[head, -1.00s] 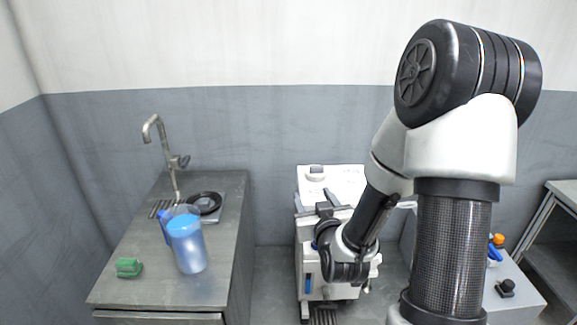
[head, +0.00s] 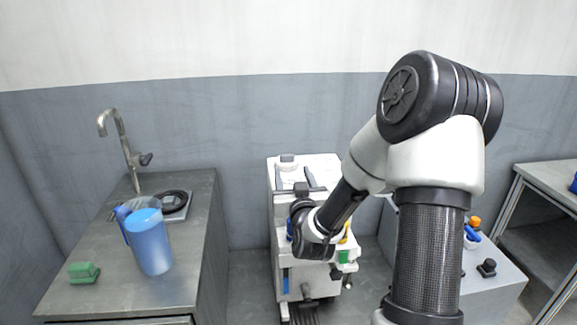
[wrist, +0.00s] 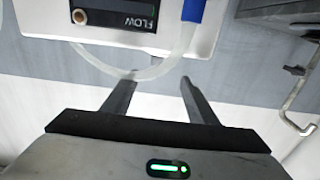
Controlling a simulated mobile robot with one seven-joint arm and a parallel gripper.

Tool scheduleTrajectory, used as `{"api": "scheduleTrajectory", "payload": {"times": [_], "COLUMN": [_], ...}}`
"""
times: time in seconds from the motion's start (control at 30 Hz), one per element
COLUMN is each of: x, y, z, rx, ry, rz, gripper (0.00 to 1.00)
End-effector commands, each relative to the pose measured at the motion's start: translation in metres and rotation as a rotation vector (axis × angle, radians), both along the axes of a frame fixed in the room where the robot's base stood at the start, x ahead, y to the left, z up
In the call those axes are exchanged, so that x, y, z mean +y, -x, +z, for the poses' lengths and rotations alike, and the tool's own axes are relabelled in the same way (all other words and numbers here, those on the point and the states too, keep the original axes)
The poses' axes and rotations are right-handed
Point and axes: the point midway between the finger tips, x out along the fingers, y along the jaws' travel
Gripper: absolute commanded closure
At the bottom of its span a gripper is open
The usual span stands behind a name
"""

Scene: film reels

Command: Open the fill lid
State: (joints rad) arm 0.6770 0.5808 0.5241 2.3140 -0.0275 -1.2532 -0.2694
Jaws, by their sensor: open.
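A white machine (head: 325,168) stands on the floor in the middle of the head view. A small grey-topped part (head: 288,159) sits at the back of its top; I cannot tell whether this is the fill lid. My gripper (head: 294,174) is over the machine's top, its two dark fingers apart and pointing toward the back. A white unit with a FLOW panel (wrist: 120,12) and a clear tube (wrist: 150,70) show beyond the fingertips. My arm hides part of the machine's front.
A steel counter (head: 90,245) on the left carries a tap (head: 122,140), a blue jug (head: 150,245), a dark ring (head: 174,201) and a green block (head: 84,272). On the right are a grey bench (head: 495,300) with small items and a shelf rack (head: 540,185).

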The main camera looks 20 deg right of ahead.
Motion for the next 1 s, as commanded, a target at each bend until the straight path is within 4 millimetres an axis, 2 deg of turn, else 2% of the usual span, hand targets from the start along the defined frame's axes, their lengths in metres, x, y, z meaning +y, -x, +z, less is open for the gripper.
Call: {"api": "scheduleTrajectory", "payload": {"times": [0.2, 0.4, 0.6, 0.83, 0.87, 1.0], "x": [-0.010, -0.015, -0.018, -0.017, -0.017, -0.018], "y": [-0.046, -0.074, -0.085, -0.086, -0.086, -0.086], "z": [-0.001, -0.001, 0.000, 0.000, 0.000, 0.000], "rx": [-0.002, 0.000, 0.000, 0.001, 0.001, 0.001], "ry": [-0.002, -0.002, 0.000, 0.000, 0.000, 0.000], "rz": [-0.002, -0.001, -0.001, 0.000, 0.000, 0.000], "gripper": [0.47, 0.47, 0.47, 0.47, 0.49, 0.72]}}
